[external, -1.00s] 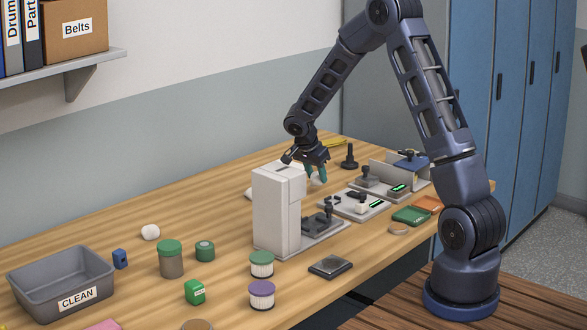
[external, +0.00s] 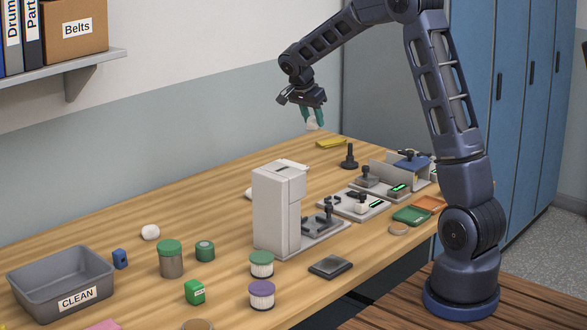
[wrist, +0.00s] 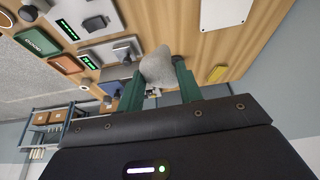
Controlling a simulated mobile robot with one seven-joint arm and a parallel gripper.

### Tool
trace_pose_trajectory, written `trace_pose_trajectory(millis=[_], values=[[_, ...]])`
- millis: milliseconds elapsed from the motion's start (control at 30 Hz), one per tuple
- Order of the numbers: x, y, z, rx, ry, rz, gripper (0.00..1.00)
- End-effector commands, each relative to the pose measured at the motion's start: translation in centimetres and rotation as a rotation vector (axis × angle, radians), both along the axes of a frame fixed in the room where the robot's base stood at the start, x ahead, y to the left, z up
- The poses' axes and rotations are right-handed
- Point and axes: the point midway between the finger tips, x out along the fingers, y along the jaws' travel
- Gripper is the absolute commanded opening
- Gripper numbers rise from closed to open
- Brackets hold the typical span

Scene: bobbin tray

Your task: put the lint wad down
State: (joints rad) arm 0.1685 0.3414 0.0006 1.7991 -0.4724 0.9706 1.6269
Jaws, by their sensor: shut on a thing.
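My gripper (external: 312,119) is up in the air above the far part of the bench, behind the tall pale machine. Its green fingers are shut on the lint wad (external: 312,126), a small greyish-white lump, held clear of the bench top. In the wrist view the lint wad (wrist: 157,67) sits between the two fingertips, and bench and devices show beyond it. The side of the wad facing away is hidden.
The tall pale machine (external: 276,205) stands mid-bench. Digital scales (external: 357,203) and green (external: 411,216) and orange (external: 428,204) trays lie right. A grey CLEAN bin (external: 40,296), white lump (external: 150,232) and several jars are left. Bare wood (external: 215,205) lies along the back.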

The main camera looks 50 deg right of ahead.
Motion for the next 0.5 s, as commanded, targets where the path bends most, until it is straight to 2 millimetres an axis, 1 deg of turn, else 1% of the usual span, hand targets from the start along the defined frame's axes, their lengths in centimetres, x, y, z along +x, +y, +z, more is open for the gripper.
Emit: trace_pose_trajectory(millis=[33,300,500], values=[[1.3,-0.4,0.0,0.0,0.002,-0.004,0.15],[8.9,-2.7,0.8,-0.002,0.002,-0.024,0.15],[13.8,-4.1,1.0,-0.001,0.005,-0.033,0.15]])
